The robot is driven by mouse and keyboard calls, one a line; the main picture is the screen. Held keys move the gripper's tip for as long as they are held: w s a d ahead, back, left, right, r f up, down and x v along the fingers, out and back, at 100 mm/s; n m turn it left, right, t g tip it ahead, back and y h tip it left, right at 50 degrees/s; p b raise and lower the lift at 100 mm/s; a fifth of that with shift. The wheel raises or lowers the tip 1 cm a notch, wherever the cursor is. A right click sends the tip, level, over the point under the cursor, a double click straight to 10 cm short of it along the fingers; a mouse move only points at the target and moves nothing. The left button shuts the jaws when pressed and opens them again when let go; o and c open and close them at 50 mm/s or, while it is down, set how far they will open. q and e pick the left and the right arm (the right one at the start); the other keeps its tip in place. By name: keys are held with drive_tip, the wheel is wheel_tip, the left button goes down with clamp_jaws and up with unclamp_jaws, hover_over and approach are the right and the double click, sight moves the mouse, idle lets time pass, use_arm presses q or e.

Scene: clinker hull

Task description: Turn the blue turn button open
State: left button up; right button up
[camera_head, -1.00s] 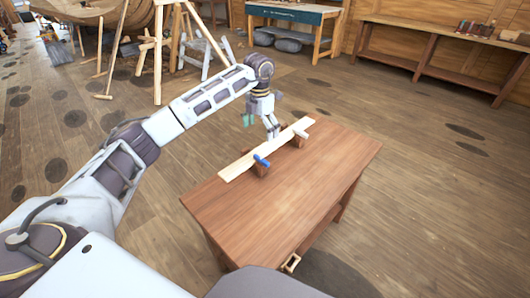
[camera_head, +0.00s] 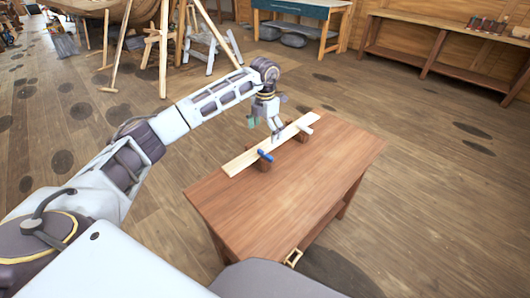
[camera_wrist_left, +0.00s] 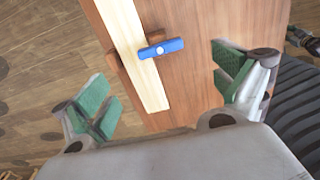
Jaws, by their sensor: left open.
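The blue turn button (camera_head: 265,155) sits on a small wooden block (camera_head: 265,164) at the near end of a pale plank (camera_head: 243,162) on the brown table (camera_head: 290,205). In the left wrist view the blue button (camera_wrist_left: 161,49) lies crosswise, partly over the pale plank (camera_wrist_left: 134,45), with a light pivot at its middle. My left gripper (camera_head: 276,137) is above the plank, just beyond the button. In its wrist view my left gripper (camera_wrist_left: 165,95) is open and empty, its green pads wide apart, and the button is ahead between them.
A white turn button (camera_head: 305,129) on another block stands at the plank's far end. The table's near and right parts are clear. Trestles and benches stand farther back.

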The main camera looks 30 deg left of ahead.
sight(265, 153)
use_arm(q)
wheel_tip(265, 153, down, 10)
drive_tip(key=shift+f, duration=0.25)
idle(0.4)
drive_tip(key=shift+c, duration=0.2)
drive_tip(key=c, duration=1)
